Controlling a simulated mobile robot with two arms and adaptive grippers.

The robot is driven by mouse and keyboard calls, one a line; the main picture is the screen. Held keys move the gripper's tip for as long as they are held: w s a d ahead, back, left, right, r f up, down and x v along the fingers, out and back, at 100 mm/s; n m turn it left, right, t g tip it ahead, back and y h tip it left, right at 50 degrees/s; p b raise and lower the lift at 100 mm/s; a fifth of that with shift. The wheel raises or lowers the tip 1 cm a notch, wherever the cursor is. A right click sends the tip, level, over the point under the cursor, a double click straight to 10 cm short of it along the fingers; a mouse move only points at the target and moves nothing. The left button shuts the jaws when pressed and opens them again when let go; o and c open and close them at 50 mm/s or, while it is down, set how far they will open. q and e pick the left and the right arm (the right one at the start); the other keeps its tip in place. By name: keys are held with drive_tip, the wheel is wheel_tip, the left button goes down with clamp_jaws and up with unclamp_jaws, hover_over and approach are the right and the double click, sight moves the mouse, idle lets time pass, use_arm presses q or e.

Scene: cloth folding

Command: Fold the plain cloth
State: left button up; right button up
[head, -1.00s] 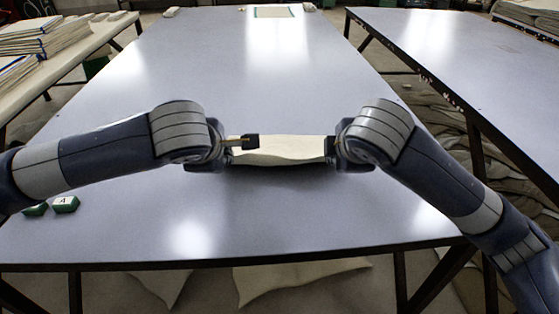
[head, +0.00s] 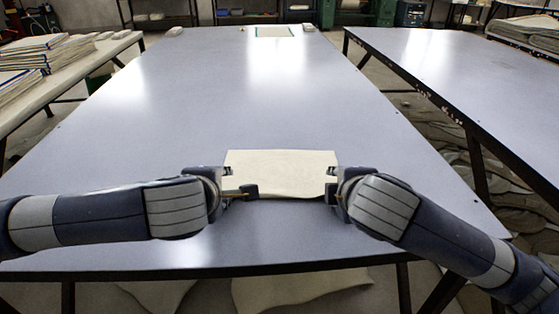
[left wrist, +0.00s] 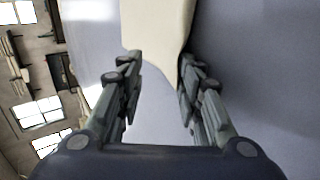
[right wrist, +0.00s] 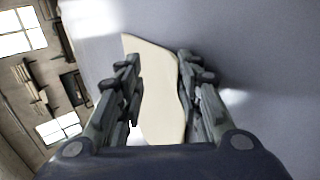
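The plain cream cloth (head: 282,168) lies as a small rectangle on the grey table, with a wavy near edge. My left gripper (head: 242,181) is at its left side; in the left wrist view its fingers (left wrist: 158,85) stand apart, with the cloth (left wrist: 157,25) reaching between the tips. My right gripper (head: 331,184) is at the right side; in the right wrist view its fingers (right wrist: 158,70) are apart, with the cloth (right wrist: 160,100) lying between them. Neither pair of fingers is closed on the cloth. I cannot tell how many layers it has.
The long grey table (head: 190,100) is largely clear beyond the cloth. A green-edged sheet (head: 273,31) lies at its far end. Stacks of cloth (head: 30,55) stand on a side table at left. Another grey table (head: 470,85) is at right. Pale cloth (head: 290,288) lies below the front edge.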

use_arm(q)
drive_tip(key=shift+r, duration=0.1)
use_arm(e)
drive_tip(key=shift+r, duration=0.1)
